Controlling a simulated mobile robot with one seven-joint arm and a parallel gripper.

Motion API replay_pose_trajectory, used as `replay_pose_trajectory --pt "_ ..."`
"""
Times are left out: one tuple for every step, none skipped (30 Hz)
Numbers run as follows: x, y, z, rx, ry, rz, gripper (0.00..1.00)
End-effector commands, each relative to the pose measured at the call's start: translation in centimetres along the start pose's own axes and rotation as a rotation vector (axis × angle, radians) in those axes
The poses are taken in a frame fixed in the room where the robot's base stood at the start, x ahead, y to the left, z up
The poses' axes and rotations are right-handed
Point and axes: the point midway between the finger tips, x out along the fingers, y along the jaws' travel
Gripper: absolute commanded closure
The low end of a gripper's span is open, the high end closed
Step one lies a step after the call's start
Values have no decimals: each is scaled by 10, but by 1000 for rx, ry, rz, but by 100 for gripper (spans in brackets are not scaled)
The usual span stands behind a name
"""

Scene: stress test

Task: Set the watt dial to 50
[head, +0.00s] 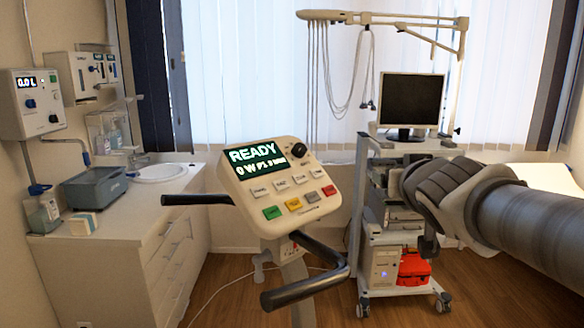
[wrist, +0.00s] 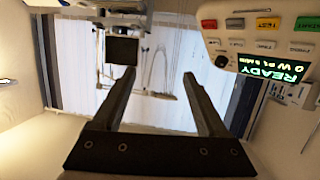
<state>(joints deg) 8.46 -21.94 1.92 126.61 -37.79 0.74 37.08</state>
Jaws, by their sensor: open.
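The console (head: 277,188) is a cream control panel on a post. Its lit screen (head: 258,158) reads READY, with 0 W in the line below. The watt dial (head: 299,150), a black round knob, sits at the panel's upper right, beside the screen. The dial also shows in the wrist view (wrist: 222,61), where the panel appears upside down at the upper right. My gripper (wrist: 159,75) is open, with nothing between its fingers. It is to the right of the console in the head view, apart from the dial.
Dark handlebars (head: 305,285) stick out left and in front of the console. A wheeled cart (head: 403,232) with a monitor (head: 411,100) stands behind my arm. A counter (head: 120,235) with a sink (head: 160,173) is at left. Buttons (head: 295,204) lie below the dial.

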Motion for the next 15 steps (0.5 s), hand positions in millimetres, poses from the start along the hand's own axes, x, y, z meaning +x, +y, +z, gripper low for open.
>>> replay_pose_trajectory --pt "17 -6 0 -1 51 -40 24" --pt "25 -11 -5 2 83 -70 24" --pt "34 -19 -10 2 121 -117 24" --pt "42 -24 -11 6 148 -151 24" --pt "49 -29 -12 11 172 -187 24" --pt "57 -36 -13 14 197 -239 24" --pt "63 -41 -14 18 213 -277 24" --pt "68 -46 -13 22 224 -315 24" --pt "73 -53 -12 27 235 -365 24" --pt "76 -57 -11 30 240 -399 24" --pt "79 -61 -9 34 243 -432 24" --pt "82 -66 -7 38 245 -471 24" --pt "84 -69 -5 40 244 -497 24" --pt "85 -71 -4 42 243 -519 24" --pt "86 -74 -2 45 242 -543 24"
